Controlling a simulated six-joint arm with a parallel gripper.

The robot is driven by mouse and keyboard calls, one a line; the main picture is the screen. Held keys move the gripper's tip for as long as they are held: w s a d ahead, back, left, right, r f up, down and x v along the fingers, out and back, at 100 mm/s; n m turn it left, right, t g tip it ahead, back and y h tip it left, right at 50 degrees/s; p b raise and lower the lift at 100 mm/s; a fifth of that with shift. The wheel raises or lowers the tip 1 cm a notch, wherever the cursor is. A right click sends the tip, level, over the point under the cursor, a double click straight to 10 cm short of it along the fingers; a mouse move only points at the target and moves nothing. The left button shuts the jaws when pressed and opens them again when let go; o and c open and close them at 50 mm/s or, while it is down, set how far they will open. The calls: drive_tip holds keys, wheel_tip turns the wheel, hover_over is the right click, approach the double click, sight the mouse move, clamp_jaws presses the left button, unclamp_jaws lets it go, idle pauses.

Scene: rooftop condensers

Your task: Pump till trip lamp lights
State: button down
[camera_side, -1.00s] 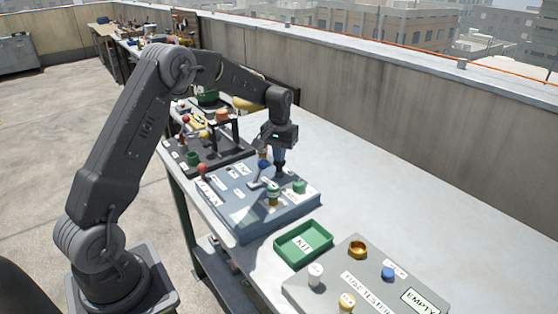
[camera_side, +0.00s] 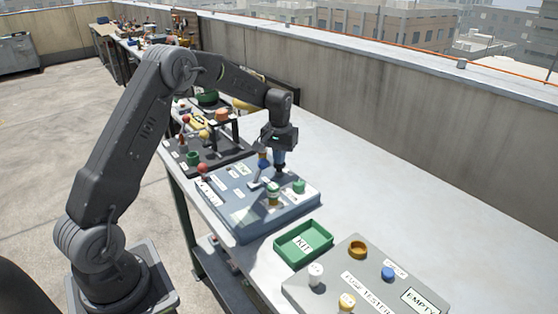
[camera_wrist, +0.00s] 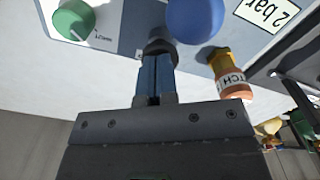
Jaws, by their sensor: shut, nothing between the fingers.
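My gripper (camera_side: 280,164) is shut and empty, pointing down over the back right part of the blue-grey panel (camera_side: 238,220). In the wrist view its fingertips (camera_wrist: 155,60) are at a dark round part (camera_wrist: 160,42); I cannot tell whether they touch it. A blue ball knob (camera_wrist: 195,18) is just right of it. A green knob (camera_wrist: 74,18) sits to the left. A short grey lever (camera_side: 257,184) shows at the panel's middle.
An amber labelled fitting (camera_wrist: 232,80) and a "2 bar" label (camera_wrist: 270,12) lie to the right in the wrist view. A green KIT tray (camera_side: 289,255) and a fuse tester panel (camera_side: 330,289) are nearer. A dark panel (camera_side: 228,153) stands behind. The bench's right side is clear.

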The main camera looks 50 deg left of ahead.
drive_tip(key=shift+r, duration=1.6)
drive_tip(key=shift+f, duration=0.35)
drive_tip(key=shift+f, duration=0.75)
drive_tip(key=shift+f, duration=1.1)
drive_tip(key=shift+r, duration=2.2)
drive_tip(key=shift+f, duration=0.3)
